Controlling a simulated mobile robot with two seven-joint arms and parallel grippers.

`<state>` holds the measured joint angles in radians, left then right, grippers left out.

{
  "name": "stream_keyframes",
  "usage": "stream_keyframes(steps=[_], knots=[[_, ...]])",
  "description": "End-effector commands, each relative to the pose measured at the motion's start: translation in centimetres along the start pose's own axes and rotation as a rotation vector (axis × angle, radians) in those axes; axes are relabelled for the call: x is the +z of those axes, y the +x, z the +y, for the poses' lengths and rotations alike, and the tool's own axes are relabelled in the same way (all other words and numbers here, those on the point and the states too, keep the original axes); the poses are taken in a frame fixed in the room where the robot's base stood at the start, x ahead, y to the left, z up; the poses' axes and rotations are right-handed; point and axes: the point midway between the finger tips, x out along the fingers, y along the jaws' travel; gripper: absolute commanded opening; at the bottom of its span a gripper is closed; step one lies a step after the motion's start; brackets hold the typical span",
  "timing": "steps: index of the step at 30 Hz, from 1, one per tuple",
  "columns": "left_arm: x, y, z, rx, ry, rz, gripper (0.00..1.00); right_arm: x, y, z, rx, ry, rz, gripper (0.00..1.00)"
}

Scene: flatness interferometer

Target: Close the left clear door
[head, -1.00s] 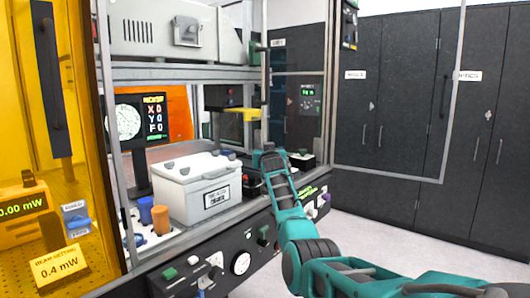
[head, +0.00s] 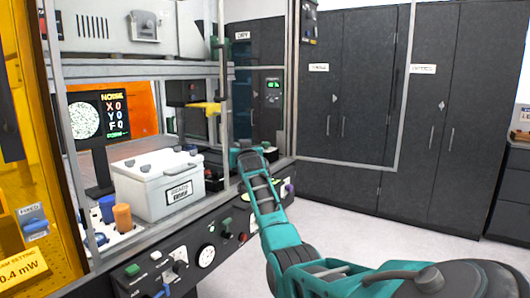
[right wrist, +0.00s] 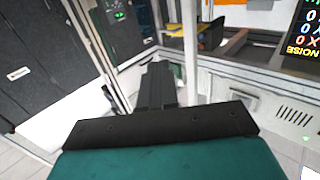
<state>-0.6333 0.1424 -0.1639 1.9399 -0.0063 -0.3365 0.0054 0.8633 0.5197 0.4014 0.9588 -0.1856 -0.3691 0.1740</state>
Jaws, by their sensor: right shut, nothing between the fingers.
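A thin grey upright with a dark handle (head: 222,98) stands left of centre in the head view. It looks like the free edge of the left clear door, but the pane is too clear to tell how far it stands from its frame. The pale post in the right wrist view (right wrist: 190,50) looks like the same upright. My right gripper (head: 247,155) is near its lower part. Its dark fingers are together and empty in the right wrist view (right wrist: 160,82). I cannot tell whether they touch the upright. My left gripper is out of view.
Another clear, grey-framed panel (head: 345,164) stands out to the right before dark cabinets (head: 360,90). An amber panel (head: 55,200) is at far left. A white box (head: 140,190) and a screen (head: 84,119) are inside. A control panel (head: 185,262) runs below. The floor at right is clear.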

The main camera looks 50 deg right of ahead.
Motion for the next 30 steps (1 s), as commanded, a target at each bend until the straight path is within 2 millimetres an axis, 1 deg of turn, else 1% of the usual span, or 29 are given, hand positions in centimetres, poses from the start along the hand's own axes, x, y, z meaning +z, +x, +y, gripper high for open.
stream_keyframes(steps=[9,15,20,27,29,30], knots=[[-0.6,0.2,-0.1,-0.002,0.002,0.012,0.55,0.2,-3.3,3.3,0.001,-0.005,-0.002,0.00],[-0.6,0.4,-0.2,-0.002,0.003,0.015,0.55,0.3,-4.9,4.9,0.001,-0.003,-0.003,0.00],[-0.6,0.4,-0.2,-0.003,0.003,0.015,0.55,0.2,-5.5,5.4,0.000,-0.002,-0.004,0.00],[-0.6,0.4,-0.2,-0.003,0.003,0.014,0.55,0.2,-5.6,5.4,-0.001,-0.002,-0.004,0.00],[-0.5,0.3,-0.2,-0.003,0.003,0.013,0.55,0.6,-5.7,5.1,-0.006,-0.009,-0.008,0.00],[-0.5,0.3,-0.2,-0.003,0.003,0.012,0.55,1.2,-5.8,4.6,-0.015,-0.020,-0.014,0.00]])
